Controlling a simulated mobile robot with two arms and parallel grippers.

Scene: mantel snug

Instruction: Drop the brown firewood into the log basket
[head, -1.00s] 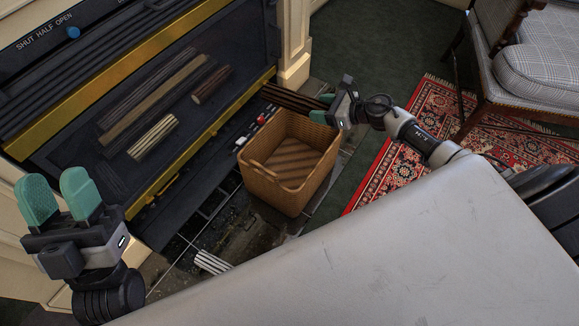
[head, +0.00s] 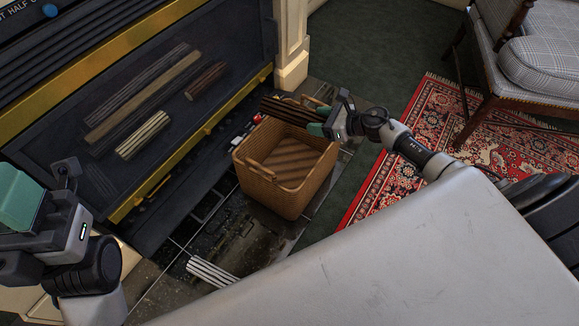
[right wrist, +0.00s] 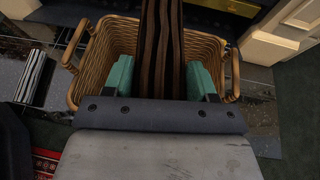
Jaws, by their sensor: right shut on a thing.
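The brown firewood (head: 290,109) is a dark, ridged bundle. My right gripper (head: 318,129) is shut on its near end and holds it above the far right part of the log basket. The log basket (head: 272,192) is tan wicker with looped handles and stands on the hearth; the part of its floor that shows is bare. In the right wrist view the firewood (right wrist: 160,45) runs away from the gripper (right wrist: 160,80) across the basket (right wrist: 108,38), hiding its middle. My left gripper (head: 22,203) is at the left edge, away from the basket; its finger gap is unclear.
A white-and-dark striped log (head: 212,272) lies on the hearth left of the basket. A pale striped log (head: 143,135) and a brown log (head: 206,80) show on the dark fireplace front. A patterned red rug (head: 400,180) and a chair (head: 540,65) are at the right.

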